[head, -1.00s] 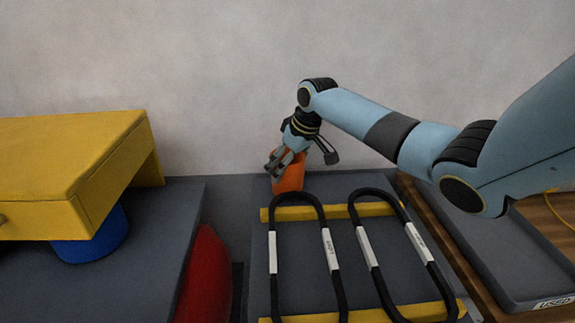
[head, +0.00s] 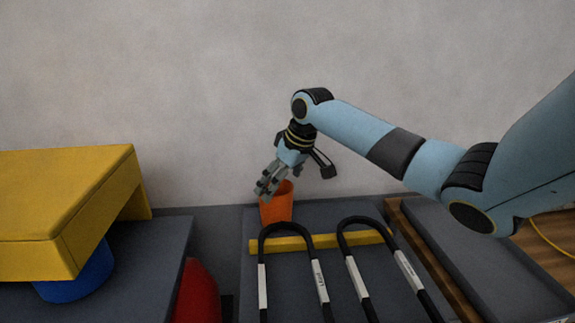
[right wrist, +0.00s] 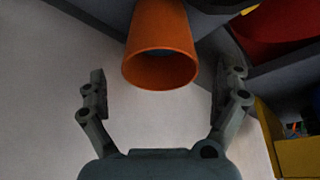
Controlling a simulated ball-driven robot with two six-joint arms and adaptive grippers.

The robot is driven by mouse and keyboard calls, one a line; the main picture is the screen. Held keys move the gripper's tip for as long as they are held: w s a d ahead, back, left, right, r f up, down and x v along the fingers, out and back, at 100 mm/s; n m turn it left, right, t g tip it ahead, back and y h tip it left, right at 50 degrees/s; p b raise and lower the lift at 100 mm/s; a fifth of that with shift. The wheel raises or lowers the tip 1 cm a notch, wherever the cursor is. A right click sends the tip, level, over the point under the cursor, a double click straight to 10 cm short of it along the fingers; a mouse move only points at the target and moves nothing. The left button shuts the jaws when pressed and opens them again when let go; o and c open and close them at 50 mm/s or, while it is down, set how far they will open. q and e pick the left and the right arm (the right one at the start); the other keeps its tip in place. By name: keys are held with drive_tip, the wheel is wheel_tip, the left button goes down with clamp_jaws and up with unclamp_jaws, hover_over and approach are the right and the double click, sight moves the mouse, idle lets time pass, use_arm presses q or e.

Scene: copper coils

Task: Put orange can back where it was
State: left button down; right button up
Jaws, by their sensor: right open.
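The orange can (head: 276,207) stands upright on the grey surface, near its back edge by the wall, behind the back yellow bar. Its open top faces up. My right gripper (head: 266,190) is just above and to the left of the can's rim in the head view. In the right wrist view the can (right wrist: 160,45) lies ahead of the gripper (right wrist: 158,92), between the lines of its two spread fingers, with its open mouth toward the camera. The fingers are open and hold nothing. My left gripper is not in view.
Two black coils (head: 319,275) with white labels rest over the yellow bar (head: 342,239) in front of the can. A yellow box (head: 60,205) sits above a blue object (head: 80,278) at left. A red object (head: 197,292) is lower left. A grey tray (head: 470,262) lies at right.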

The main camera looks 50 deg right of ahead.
drive_tip(key=v, duration=0.7)
idle(0.4)
